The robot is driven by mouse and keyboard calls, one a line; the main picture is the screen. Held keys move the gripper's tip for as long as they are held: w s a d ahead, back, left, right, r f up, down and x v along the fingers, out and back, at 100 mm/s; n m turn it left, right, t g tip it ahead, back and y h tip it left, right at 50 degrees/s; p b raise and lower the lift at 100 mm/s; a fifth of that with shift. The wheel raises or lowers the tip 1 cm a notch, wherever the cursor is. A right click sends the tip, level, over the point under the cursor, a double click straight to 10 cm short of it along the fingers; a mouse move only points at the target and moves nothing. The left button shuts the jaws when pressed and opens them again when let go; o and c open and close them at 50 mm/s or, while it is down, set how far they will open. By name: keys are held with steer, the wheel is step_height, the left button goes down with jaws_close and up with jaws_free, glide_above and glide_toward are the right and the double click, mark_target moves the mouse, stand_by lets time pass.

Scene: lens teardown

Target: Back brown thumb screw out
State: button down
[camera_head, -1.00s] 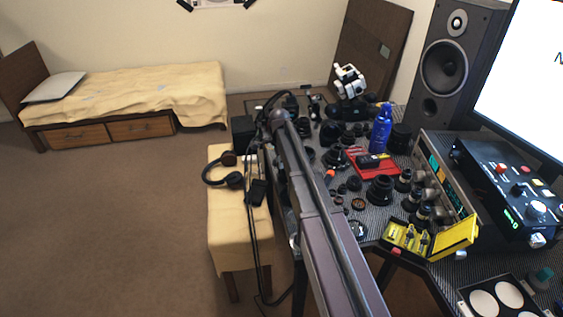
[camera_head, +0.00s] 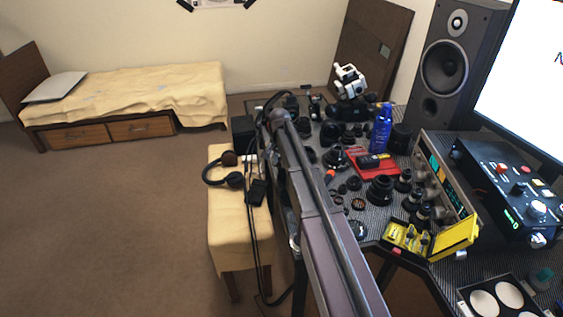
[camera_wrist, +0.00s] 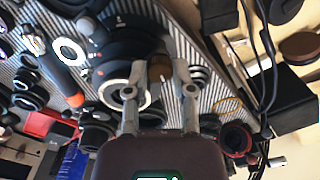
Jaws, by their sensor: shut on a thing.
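The brown thumb screw (camera_wrist: 160,68) shows in the wrist view between my fingertips, upper middle. My gripper (camera_wrist: 159,76) is shut on it, one finger on each side. A large black ring-shaped part (camera_wrist: 122,48), seemingly a lens, lies just left of the screw and partly behind my left finger. The screw's lower end and its seat are hidden, so I cannot tell how far it is threaded in. In the head view my own arm covers the gripper and the screw.
Several lens parts crowd the striped bench top (camera_wrist: 185,45). A red mat (camera_head: 362,164), blue bottle (camera_head: 381,130) and yellow open case (camera_head: 407,238) lie right of my arm. Headphones (camera_head: 234,180) rest on the cloth-covered bench at left. Floor further left is clear.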

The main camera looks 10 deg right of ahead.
steer(key=shift+n, duration=0.5)
steer(key=shift+s, duration=0.1)
steer(key=shift+c, duration=2.2)
jaws_free()
